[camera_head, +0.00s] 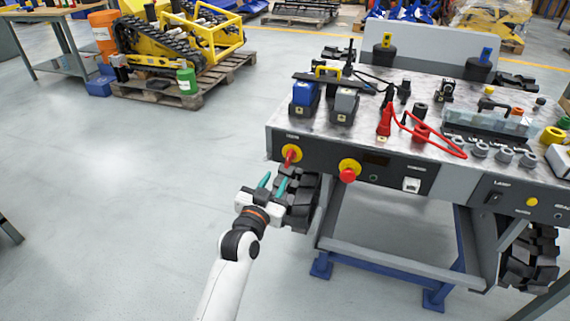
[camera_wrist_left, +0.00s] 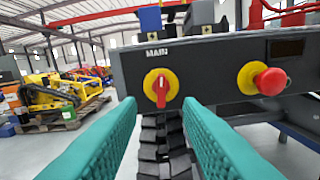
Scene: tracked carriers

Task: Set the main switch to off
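The main switch is a red rotary handle on a yellow round plate (camera_head: 291,154) at the left end of the bench's dark front panel. In the left wrist view the switch (camera_wrist_left: 161,89) sits under the word MAIN, its red handle standing about upright. My left gripper (camera_head: 273,182) is just in front of and below the switch, apart from it. Its two teal fingers (camera_wrist_left: 164,135) are spread with nothing between them, one on each side below the switch. My right gripper is not in view.
A red mushroom button on a yellow plate (camera_head: 348,171) sits right of the switch; it also shows in the left wrist view (camera_wrist_left: 270,82). A black track (camera_head: 300,200) stands below the panel. The bench top (camera_head: 310,128) carries batteries and tools.

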